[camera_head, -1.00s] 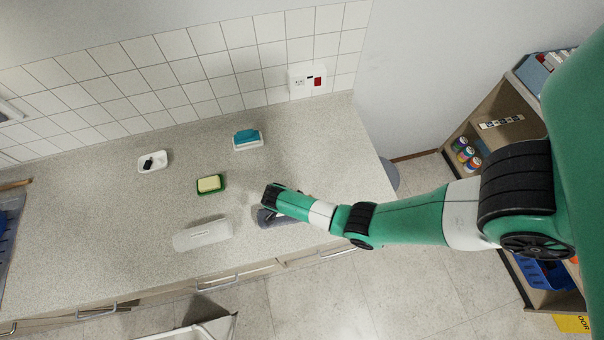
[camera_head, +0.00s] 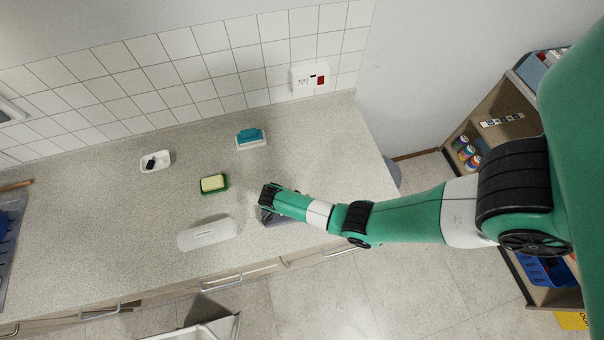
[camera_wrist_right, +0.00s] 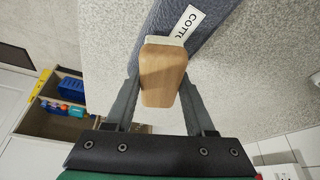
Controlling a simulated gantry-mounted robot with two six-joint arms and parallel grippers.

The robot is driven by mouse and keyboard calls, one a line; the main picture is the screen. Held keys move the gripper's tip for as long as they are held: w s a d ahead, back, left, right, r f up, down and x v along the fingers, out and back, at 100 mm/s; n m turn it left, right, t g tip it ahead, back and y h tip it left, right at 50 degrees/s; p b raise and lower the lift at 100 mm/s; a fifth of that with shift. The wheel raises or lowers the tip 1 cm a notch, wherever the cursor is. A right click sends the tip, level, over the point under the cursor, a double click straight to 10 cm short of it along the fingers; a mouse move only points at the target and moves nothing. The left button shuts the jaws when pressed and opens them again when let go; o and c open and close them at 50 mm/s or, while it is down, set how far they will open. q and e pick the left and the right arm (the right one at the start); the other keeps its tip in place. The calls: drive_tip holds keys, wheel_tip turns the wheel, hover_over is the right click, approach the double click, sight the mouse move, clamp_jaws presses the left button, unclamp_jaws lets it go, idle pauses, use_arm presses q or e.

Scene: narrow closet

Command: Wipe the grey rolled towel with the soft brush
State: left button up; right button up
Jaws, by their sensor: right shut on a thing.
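The grey rolled towel (camera_head: 272,219) lies near the front edge of the counter, partly hidden under my right arm. In the right wrist view the towel (camera_wrist_right: 174,22) runs along the top and bears a white label with dark letters. My right gripper (camera_wrist_right: 160,84) is shut on the soft brush (camera_wrist_right: 162,77), seen as a wooden block with a pale bristle edge. The bristle edge is at the towel beside the label; I cannot tell whether it presses on it. In the head view my right gripper (camera_head: 267,196) is over the towel and hides the brush. My left gripper is out of view.
A white oblong case (camera_head: 207,233) lies left of the towel. A yellow sponge on a green dish (camera_head: 214,184), a blue-topped white item (camera_head: 251,138) and a small white dish (camera_head: 155,161) stand farther back. The counter's left part is mostly clear. A shelf unit (camera_head: 505,135) stands at right.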

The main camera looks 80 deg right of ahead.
drive_tip(key=shift+w+a, duration=0.2)
drive_tip(key=shift+w, duration=0.15)
wheel_tip(320, 180, up, 3)
drive_tip(key=p, duration=0.2)
drive_tip(key=shift+w+a+p, duration=0.1)
drive_tip(key=shift+p, duration=0.2)
wheel_tip(320, 180, up, 3)
drive_tip(key=p, duration=0.3)
drive_tip(key=shift+r+p, duration=0.15)
drive_tip(key=shift+p, duration=0.25)
drive_tip(key=shift+r+p, duration=0.75)
drive_tip(key=shift+r, duration=0.2)
